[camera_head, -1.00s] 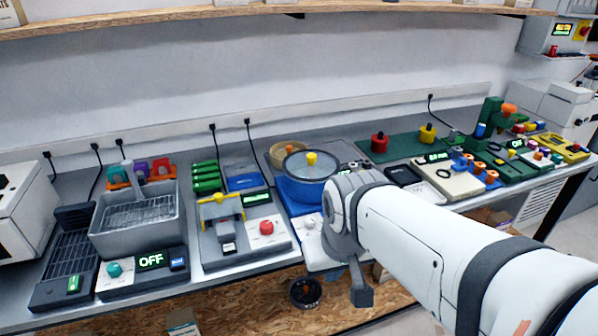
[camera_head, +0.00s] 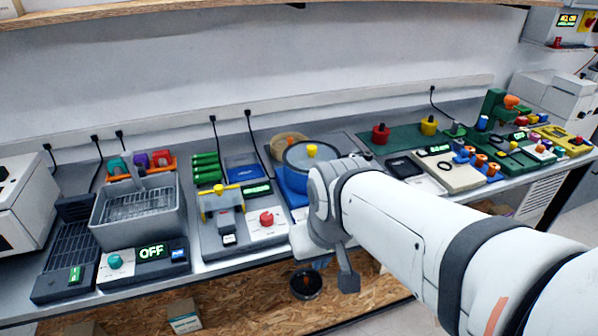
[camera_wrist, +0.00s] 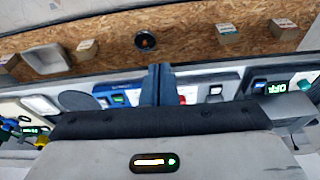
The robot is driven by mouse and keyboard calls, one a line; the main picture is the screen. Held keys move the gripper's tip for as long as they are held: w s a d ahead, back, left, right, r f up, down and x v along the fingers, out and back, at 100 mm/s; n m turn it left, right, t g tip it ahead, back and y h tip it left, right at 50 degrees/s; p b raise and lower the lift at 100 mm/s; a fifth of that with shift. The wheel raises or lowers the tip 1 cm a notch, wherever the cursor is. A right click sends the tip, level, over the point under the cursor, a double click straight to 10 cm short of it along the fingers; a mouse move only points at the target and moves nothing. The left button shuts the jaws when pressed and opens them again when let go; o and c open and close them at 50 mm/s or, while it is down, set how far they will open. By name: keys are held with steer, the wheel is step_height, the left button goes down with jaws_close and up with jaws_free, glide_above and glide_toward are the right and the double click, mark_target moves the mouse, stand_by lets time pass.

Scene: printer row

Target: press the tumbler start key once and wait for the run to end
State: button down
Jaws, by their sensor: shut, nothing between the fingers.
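A blue round tub (camera_head: 296,182) with a grey-blue lid and a yellow knob stands at mid-bench; it looks like the tumbler. Its front panel is mostly hidden behind my arm in the head view, and no start key can be made out there. In the wrist view, which is upside down, a blue unit front (camera_wrist: 103,91) with a small green patch lies left of my fingers. My gripper (camera_wrist: 160,70) is shut and empty, its fingers over the bench's front edge in that picture. I cannot tell whether they touch anything.
Left of the tub are a unit with a red knob (camera_head: 267,218) and a grey basin (camera_head: 140,212) whose display reads OFF. Green and yellow stations (camera_head: 505,160) fill the right side. A dark round bin (camera_head: 306,284) and a box (camera_head: 184,318) sit below.

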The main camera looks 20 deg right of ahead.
steer(key=shift+w, duration=0.1)
steer(key=w+a+r+m+t+y+p, duration=0.15)
steer(key=w+m+y+p, duration=0.45)
steer(key=w+m, duration=0.6)
steer(key=w+d+f+m+t+h+p, duration=0.2)
steer(key=w+d+f+m, duration=0.1)
steer(key=w+d+m, duration=0.3)
steer(key=w+d+f+m+t+h+p, duration=0.1)
steer(key=w+d+f+m+t+p, duration=0.1)
steer(key=w+d+m, duration=0.4)
steer(key=w+d+f+p, duration=0.1)
steer(key=d, duration=0.4)
steer(key=shift+d+f+t+h, duration=0.25)
steer(key=shift+t+h, duration=0.1)
steer(key=shift+h, duration=0.05)
